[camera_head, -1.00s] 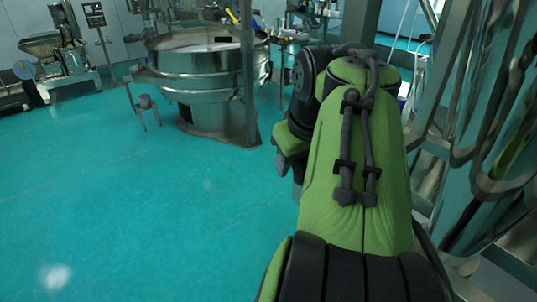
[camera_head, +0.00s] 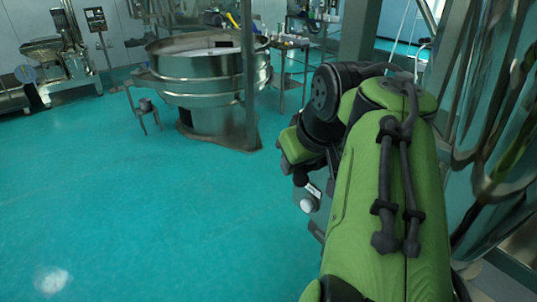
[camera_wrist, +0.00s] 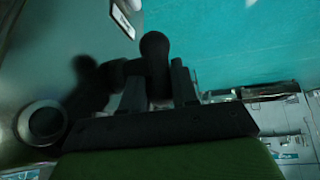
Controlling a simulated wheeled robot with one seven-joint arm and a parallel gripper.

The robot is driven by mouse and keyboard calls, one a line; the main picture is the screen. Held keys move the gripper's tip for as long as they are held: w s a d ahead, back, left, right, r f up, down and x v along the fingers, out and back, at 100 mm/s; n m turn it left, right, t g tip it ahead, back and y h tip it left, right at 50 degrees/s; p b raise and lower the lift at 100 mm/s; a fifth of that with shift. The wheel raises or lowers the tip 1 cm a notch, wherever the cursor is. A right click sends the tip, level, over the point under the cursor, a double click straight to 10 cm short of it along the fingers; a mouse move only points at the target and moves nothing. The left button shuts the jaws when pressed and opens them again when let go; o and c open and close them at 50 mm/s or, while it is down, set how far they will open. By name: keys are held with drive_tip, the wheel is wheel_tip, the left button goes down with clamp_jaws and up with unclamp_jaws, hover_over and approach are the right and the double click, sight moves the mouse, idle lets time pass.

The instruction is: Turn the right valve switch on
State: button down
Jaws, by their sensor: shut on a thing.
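In the wrist view, a dark valve switch handle with a rounded end (camera_wrist: 155,52) stands between the two black fingers of my gripper (camera_wrist: 157,88). My gripper is shut on this handle. The handle's lower part is hidden between the fingers. A dark arm-like shadow or part lies to its left against a grey metal surface, too dim to tell apart. In the head view my green arm covers most of the right side, and I cannot make out the fingers or the valve switch clearly there.
A grey metal surface with a round fitting (camera_wrist: 42,123) is close at the left of the wrist view. A label plate (camera_wrist: 122,18) is near the handle. In the head view, the steel sieve (camera_head: 205,85) stands beyond clear teal floor (camera_head: 120,200). Metal framework (camera_head: 500,100) is close on the right.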

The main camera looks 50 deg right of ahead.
drive_tip(key=t+b, duration=0.2)
drive_tip(key=b, duration=0.1)
drive_tip(key=shift+s+f+t+h, duration=0.2)
drive_tip(key=shift+t+h, duration=0.1)
drive_tip(key=shift+t, duration=0.1)
drive_tip(key=t+b, duration=0.2)
drive_tip(key=b, duration=0.2)
drive_tip(key=shift+s+a+f+h, duration=0.1)
drive_tip(key=shift+s+f+h, duration=0.05)
drive_tip(key=shift+h, duration=0.25)
drive_tip(key=t+h+b, duration=0.1)
drive_tip(key=t+b, duration=0.2)
drive_tip(key=b, duration=0.3)
drive_tip(key=shift+s+m, duration=0.15)
drive_tip(key=shift+m, duration=0.25)
drive_tip(key=t+b, duration=0.1)
drive_tip(key=b, duration=0.2)
drive_tip(key=shift+s+t, duration=0.1)
drive_tip(key=shift+t, duration=0.2)
drive_tip(key=shift+r+h, duration=0.25)
drive_tip(key=shift+h, duration=0.05)
drive_tip(key=c, duration=1)
unclamp_jaws()
drive_tip(key=shift+o, duration=0.2)
drive_tip(key=shift+s, duration=0.1)
